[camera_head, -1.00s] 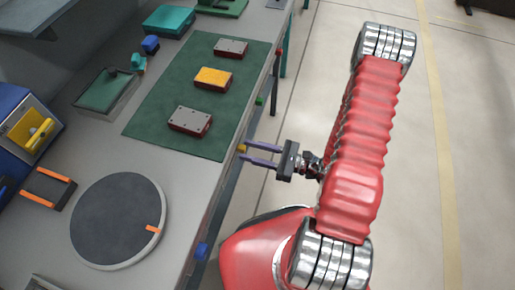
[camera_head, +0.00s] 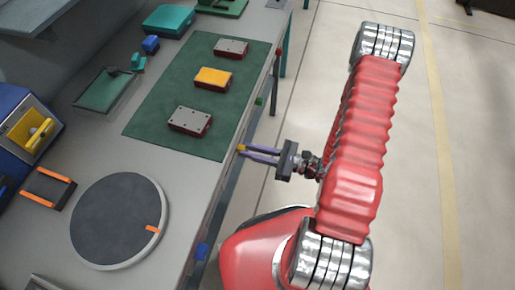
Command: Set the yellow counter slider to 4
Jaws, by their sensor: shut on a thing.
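The yellow counter slider (camera_head: 241,148) is a small yellow knob on the front edge of the bench, beside the near right corner of the green mat. My gripper (camera_head: 244,151) reaches in from the right with its two purple fingers. They are shut on the yellow slider, and the fingertips partly hide it. Any number scale along the edge is too small to read.
A green slider (camera_head: 259,100) and a red knob (camera_head: 279,50) sit farther along the same edge, and a blue slider (camera_head: 202,250) sits nearer. Boxes lie on the green mat (camera_head: 150,128). A dark turntable (camera_head: 115,215) lies left. The floor at right is clear.

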